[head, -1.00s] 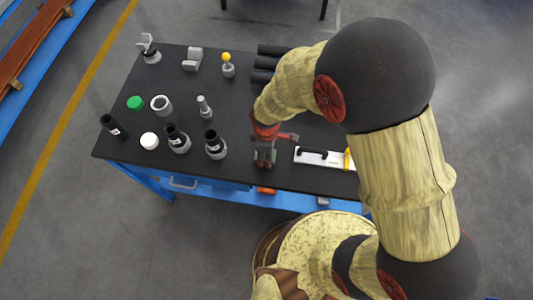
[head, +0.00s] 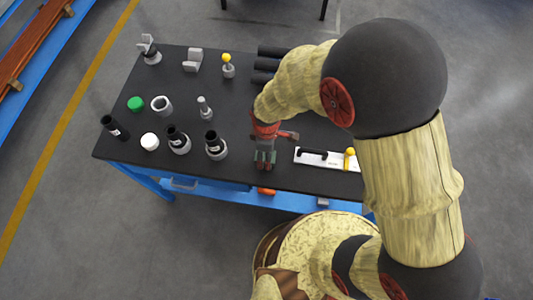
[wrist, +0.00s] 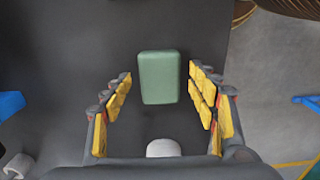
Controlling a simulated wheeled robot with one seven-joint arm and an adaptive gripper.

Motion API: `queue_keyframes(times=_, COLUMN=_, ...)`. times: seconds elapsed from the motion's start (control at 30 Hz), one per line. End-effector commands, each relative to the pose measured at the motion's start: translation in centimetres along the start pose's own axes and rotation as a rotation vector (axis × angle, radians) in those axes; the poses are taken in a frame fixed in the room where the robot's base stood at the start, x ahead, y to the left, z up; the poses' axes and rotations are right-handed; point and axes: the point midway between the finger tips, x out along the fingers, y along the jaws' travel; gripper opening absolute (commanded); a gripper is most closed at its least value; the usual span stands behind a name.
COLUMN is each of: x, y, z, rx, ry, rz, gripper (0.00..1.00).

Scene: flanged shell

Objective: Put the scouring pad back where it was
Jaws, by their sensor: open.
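The scouring pad appears to be the green rounded block (wrist: 160,77) in the wrist view. It is ahead of my fingertips, centred between them, with a gap to the fingers on both sides. My gripper (wrist: 160,100) is open, its yellow-padded fingers spread on either side. In the head view my gripper (head: 265,163) points down at the front part of the black table (head: 225,115). There I cannot clearly tell the pad from the fingers. Whether the pad touches the table cannot be told for sure.
Left of my gripper stand several dark-topped bottles (head: 215,145), a white round thing (head: 150,141) and a green cap (head: 135,103). A white plate with a black handle and yellow knob (head: 325,158) lies close to its right. The table's front edge is near.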

Motion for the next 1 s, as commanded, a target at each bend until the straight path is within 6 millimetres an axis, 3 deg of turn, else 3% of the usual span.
queue_keyframes(times=0.2, x=-5.0, y=0.1, z=-0.1, rx=0.000, ry=0.003, rz=0.004, gripper=0.59)
queue_keyframes(times=0.4, x=-8.5, y=0.1, z=-0.1, rx=0.000, ry=0.003, rz=0.003, gripper=0.59)
queue_keyframes(times=0.6, x=-10.2, y=0.0, z=0.0, rx=0.000, ry=0.000, rz=0.001, gripper=0.59)
queue_keyframes(times=0.87, x=-10.7, y=0.1, z=0.1, rx=0.008, ry=0.003, rz=0.003, gripper=0.59)
queue_keyframes(times=0.97, x=-12.6, y=0.8, z=1.0, rx=0.075, ry=0.019, rz=0.024, gripper=0.59)
queue_keyframes(times=1.0, x=-14.0, y=1.3, z=1.8, rx=0.125, ry=0.032, rz=0.040, gripper=0.59)
